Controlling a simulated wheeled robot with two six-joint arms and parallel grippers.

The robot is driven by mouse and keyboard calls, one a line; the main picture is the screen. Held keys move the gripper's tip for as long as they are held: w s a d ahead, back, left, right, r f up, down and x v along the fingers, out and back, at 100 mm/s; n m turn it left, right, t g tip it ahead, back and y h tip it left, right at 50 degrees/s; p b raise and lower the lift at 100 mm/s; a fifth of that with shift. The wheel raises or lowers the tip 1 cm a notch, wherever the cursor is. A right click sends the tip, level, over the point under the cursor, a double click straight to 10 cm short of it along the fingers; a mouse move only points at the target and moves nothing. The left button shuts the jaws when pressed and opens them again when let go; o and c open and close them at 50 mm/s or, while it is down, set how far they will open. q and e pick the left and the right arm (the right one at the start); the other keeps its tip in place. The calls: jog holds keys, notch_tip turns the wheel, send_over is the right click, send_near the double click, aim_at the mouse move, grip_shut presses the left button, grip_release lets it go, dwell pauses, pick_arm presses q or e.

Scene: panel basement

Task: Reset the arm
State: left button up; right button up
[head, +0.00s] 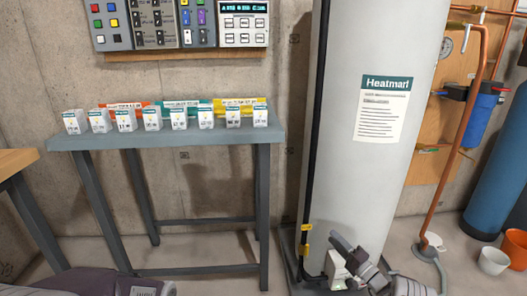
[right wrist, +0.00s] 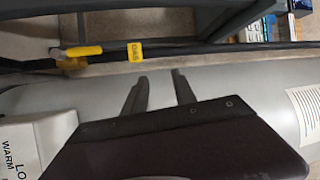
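My right gripper (head: 343,243) is low in front of the white water heater (head: 365,130) in the head view. In the right wrist view its two fingers (right wrist: 159,78) stand apart with nothing between them. The heater's pale grey side (right wrist: 225,88) lies behind the fingers there; I cannot tell whether they touch it. Parts of my left arm show at the bottom left of the head view, but the left gripper's fingers are not in view.
A grey-blue table (head: 215,137) bears a row of small boxes. A control panel (head: 180,25) hangs above it. A black gas pipe with a yellow valve handle (right wrist: 84,50) runs close to my right gripper. Buckets (head: 493,260) and a blue tank (head: 498,165) stand at the right.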

jog(key=s+a+r+n+g+y, duration=0.25)
jog(key=a+r+n+g, duration=0.2)
jog(key=a+r, duration=0.4)
jog(key=s+a+r+n+g+y, duration=0.25)
jog(key=s+a+r+g, duration=0.2)
jog(key=a, duration=0.65)
jog(key=s+a+r+n+g+h, duration=0.1)
jog(key=s+a+n+g+h, duration=0.35)
jog(key=s, duration=0.65)
jog(key=s+d+f+g+h+p, duration=0.1)
jog(key=s+f+g+h, duration=0.25)
jog(key=s, duration=0.75)
jog(key=s+d+f+h, duration=0.3)
jog(key=s+d, duration=0.2)
jog(key=d, duration=0.1)
jog(key=s+d+f+h, duration=0.3)
jog(key=s+d+h, duration=0.1)
jog(key=s+d, duration=0.15)
jog(key=w+r+m+p, duration=0.1)
jog(key=r+p, duration=1.8)
jog(key=w+d+r+m+t+p, duration=0.1)
jog(key=w+r+p, duration=0.1)
jog(key=r+p, duration=1.7)
jog(key=shift+d+r, duration=0.15)
jog(key=shift+d, duration=0.1)
